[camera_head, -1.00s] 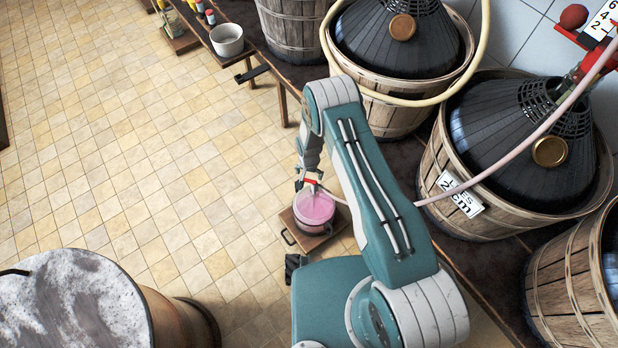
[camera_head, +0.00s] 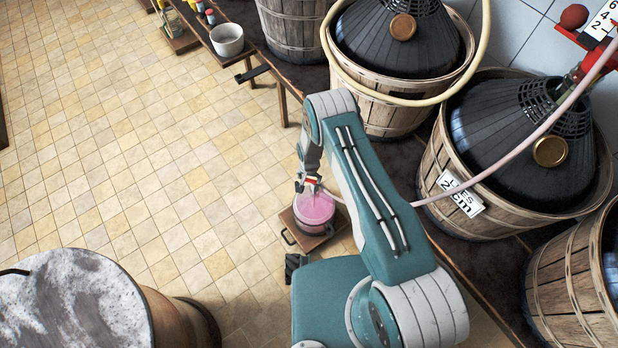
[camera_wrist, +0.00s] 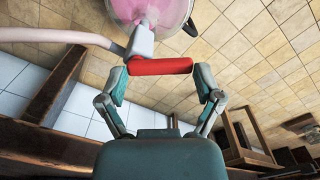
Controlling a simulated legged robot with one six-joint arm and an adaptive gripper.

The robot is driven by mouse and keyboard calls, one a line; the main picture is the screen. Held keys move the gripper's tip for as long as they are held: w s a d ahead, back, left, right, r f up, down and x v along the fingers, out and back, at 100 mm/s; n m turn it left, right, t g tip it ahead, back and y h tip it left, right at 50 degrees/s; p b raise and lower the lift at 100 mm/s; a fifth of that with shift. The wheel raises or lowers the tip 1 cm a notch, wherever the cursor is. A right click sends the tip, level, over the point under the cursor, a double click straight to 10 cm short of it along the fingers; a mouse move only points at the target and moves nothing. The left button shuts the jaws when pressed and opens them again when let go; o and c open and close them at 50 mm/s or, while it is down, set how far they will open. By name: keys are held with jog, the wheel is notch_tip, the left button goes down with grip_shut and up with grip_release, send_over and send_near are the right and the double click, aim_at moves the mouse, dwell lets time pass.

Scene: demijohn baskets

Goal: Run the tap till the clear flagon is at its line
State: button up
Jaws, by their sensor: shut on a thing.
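The clear flagon (camera_head: 314,212) stands on a small wooden stand with pink liquid in it. It also shows at the top of the wrist view (camera_wrist: 168,10). A grey tap (camera_wrist: 140,42) sits at the end of a pale pink hose (camera_wrist: 60,37), over the flagon in the picture. My gripper (camera_wrist: 161,70) is shut on the tap's red handle (camera_wrist: 160,66), with one finger at each end of the bar. In the head view my gripper (camera_head: 308,181) is just above the flagon. I cannot make out the flagon's line or the exact liquid level.
A large wicker-topped demijohn in a wooden basket (camera_head: 435,180) stands at the right, with a "LEES 2 cm" label (camera_head: 461,194). More basketed demijohns line the bench. A barrel (camera_head: 165,318) stands front left. The tiled floor between is clear.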

jog(key=shift+w+d+f+m, duration=0.1)
jog(key=shift+w+d+m, duration=0.05)
jog(key=shift+m, duration=1.1)
jog(key=shift+w+d+r+m, duration=0.1)
jog(key=shift+m, duration=1.1)
jog(key=shift+w+d+f+m, duration=0.1)
jog(key=shift+w+d+m, duration=0.05)
jog(key=shift+m, duration=1.1)
jog(key=o, duration=0.9)
jog(key=shift+w, duration=0.1)
